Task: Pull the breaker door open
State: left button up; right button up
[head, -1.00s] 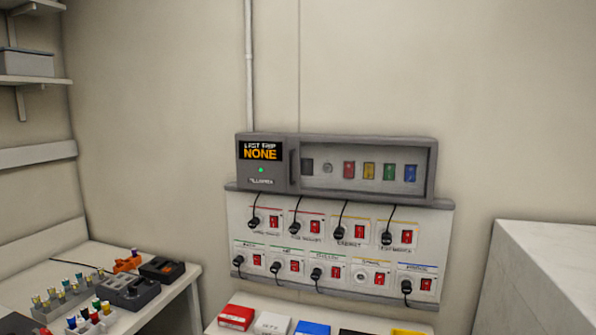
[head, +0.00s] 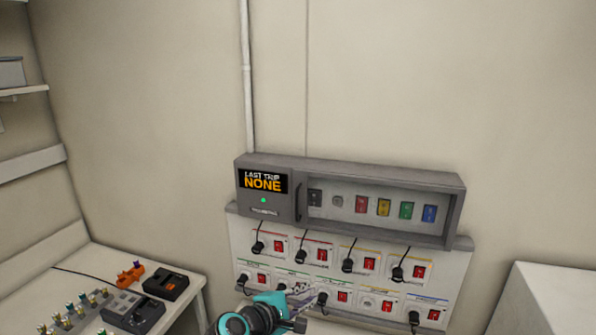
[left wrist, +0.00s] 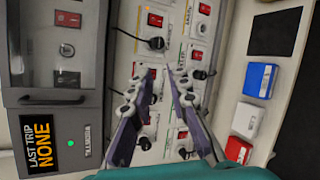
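The breaker box is a grey wall unit with a display reading "LAST TRIP NONE". Its breaker door (head: 385,200) has a clear window and looks shut, with coloured breakers behind it. A dark vertical handle (head: 298,203) stands at the door's left edge; it shows as a dark bar in the left wrist view (left wrist: 52,99). My left gripper (head: 298,300) has come in at the bottom, in front of the socket panel and below the handle. In the left wrist view its two fingers (left wrist: 160,82) are spread apart with nothing held between them. My right gripper is out of view.
The white socket panel (head: 240,262) below the box carries black plugs, cables and red switches. A side bench with a black and orange device (head: 165,283) is at left. A pale block (head: 550,300) stands at right. Coloured boxes, one blue (left wrist: 260,80), lie below the panel.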

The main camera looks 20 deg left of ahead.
pick_arm(q)
jog(key=w+a+r+n+t+p, duration=0.1)
jog(key=w+a+r+n+p, duration=0.15)
jog(key=r, duration=0.25)
jog(key=w+a+r+n+t+p, duration=0.1)
jog(key=w+r+n+p, duration=0.2)
jog(key=r+n, duration=0.15)
jog(key=n+t+y+p, duration=0.25)
jog(key=n+p, duration=0.25)
jog(key=n, duration=0.3)
send_near(296, 204)
jog(key=w, duration=0.3)
jog(key=shift+h, duration=0.45)
jog(key=p+x, duration=0.1)
jog(key=x, duration=0.6)
jog(key=shift+w+d+f, duration=0.15)
jog(key=shift+w, duration=0.15)
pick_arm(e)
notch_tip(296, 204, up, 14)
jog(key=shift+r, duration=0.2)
pick_arm(q)
grip_shut()
